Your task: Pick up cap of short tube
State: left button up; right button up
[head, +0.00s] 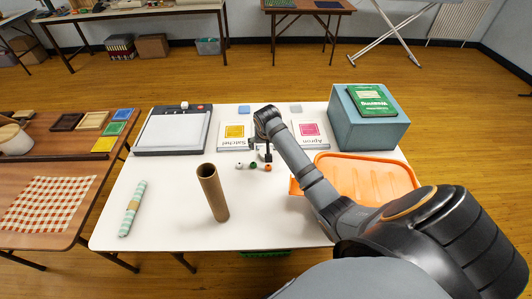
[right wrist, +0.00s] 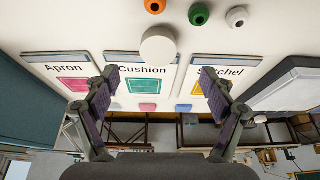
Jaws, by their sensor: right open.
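A round white disc, seemingly the cap (right wrist: 158,45), shows in the right wrist view, ahead of my right gripper and near the Cushion card. My right gripper (right wrist: 158,97) is open, with its fingers apart and nothing between them. In the head view my right gripper (head: 266,152) is over the table's back middle, and the disc is not clearly visible there. A brown cardboard tube (head: 213,194) stands upright with its top open, left of my right gripper. My left gripper is not in view.
Orange (right wrist: 155,6), green (right wrist: 199,14) and white (right wrist: 237,17) small round pieces lie beside the disc. An orange tray (head: 372,166) and a teal box (head: 368,130) stand right. A paper trimmer (head: 173,132) and striped roll (head: 132,208) lie left.

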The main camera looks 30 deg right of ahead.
jog(key=x, duration=0.3)
jog(key=shift+w+d, duration=0.15)
jog(key=shift+w, duration=0.05)
jog(key=shift+w+d+f, duration=0.1)
jog(key=shift+d+f, duration=0.05)
jog(key=shift+f, duration=0.45)
jog(key=x, duration=0.4)
jog(key=shift+d+f, duration=0.1)
jog(key=shift+f, duration=0.05)
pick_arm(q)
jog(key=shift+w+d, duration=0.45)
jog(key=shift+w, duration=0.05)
pick_arm(e)
jog(key=shift+c, duration=0.2)
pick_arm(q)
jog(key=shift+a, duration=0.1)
pick_arm(e)
jog(key=c, duration=0.8)
